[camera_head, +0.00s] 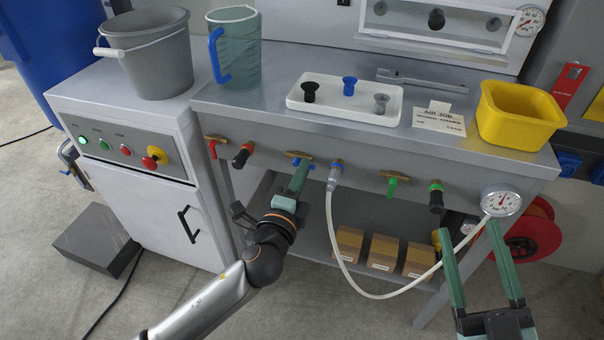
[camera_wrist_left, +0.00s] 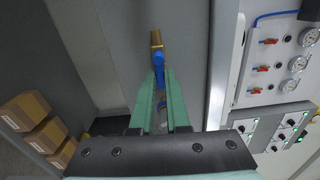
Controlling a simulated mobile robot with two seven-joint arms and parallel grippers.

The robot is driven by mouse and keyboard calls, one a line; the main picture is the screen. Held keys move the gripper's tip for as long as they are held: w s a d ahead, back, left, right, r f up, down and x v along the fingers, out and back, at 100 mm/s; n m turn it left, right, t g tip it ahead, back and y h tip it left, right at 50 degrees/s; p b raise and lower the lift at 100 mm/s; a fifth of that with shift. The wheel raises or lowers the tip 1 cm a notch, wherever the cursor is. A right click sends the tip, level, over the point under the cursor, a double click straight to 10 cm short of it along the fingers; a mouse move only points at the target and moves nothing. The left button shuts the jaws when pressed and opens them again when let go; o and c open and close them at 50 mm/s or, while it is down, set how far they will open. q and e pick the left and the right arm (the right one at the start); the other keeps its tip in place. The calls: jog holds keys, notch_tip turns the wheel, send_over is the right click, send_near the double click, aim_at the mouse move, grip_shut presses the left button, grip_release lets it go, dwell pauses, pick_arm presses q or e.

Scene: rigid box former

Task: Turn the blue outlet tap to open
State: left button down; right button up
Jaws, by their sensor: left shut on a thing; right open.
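The blue outlet tap (camera_head: 296,155) is on the front edge of the steel bench, between the black-and-red fitting and the clear hose. In the left wrist view its brass body (camera_wrist_left: 156,41) shows beyond the fingertips, with the blue handle (camera_wrist_left: 158,60) running down between them. My left gripper (camera_head: 303,165) is shut on this handle, and its fingers cover part of it. It also shows in the left wrist view (camera_wrist_left: 159,76). My right gripper (camera_head: 468,228) is open and empty at the lower right, below the pressure gauge.
A red tap (camera_head: 213,146) and a green tap (camera_head: 391,186) sit along the same edge. A clear hose (camera_head: 333,222) loops from a fitting to the gauge (camera_head: 501,201). Cartons (camera_head: 383,252) stand on the lower shelf. A white tray (camera_head: 344,107) lies on top.

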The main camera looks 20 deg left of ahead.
pick_arm(q)
jog(key=shift+a+n, duration=0.1)
jog(key=shift+n, duration=0.3)
pick_arm(e)
jog(key=shift+s+r, duration=0.1)
jog(key=shift+r, duration=0.2)
pick_arm(q)
jog(key=c, duration=0.9)
grip_release()
pick_arm(e)
jog(key=shift+f, duration=0.15)
